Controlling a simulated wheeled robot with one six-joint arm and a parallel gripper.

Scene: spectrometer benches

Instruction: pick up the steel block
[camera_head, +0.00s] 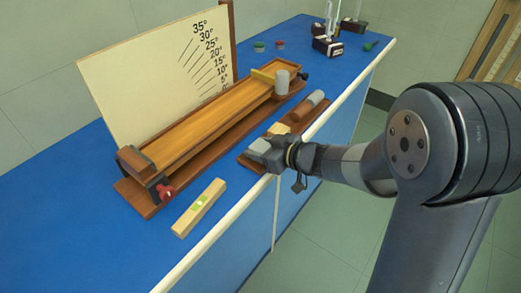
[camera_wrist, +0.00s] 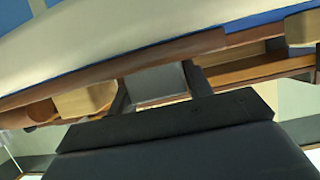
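The steel block (camera_wrist: 156,82) is a plain grey block. In the wrist view it fills the gap between the two dark fingers of my gripper (camera_wrist: 160,92), and both fingers appear to touch its sides. In the head view my gripper (camera_head: 266,150) is low over the bench's front edge, at the near end of a brown wooden tray (camera_head: 250,165). The grey block shows there at the gripper's tip, partly hidden by it. I cannot tell whether the block still touches the tray.
A wooden block (camera_head: 279,129) and a lying grey cylinder (camera_head: 314,98) are close by in the tray. Behind is a wooden ramp (camera_head: 205,120) with an upright grey cylinder (camera_head: 282,83) and an angle board (camera_head: 150,80). A spirit level (camera_head: 199,208) lies nearer. Blue bench (camera_head: 75,210) is clear at left.

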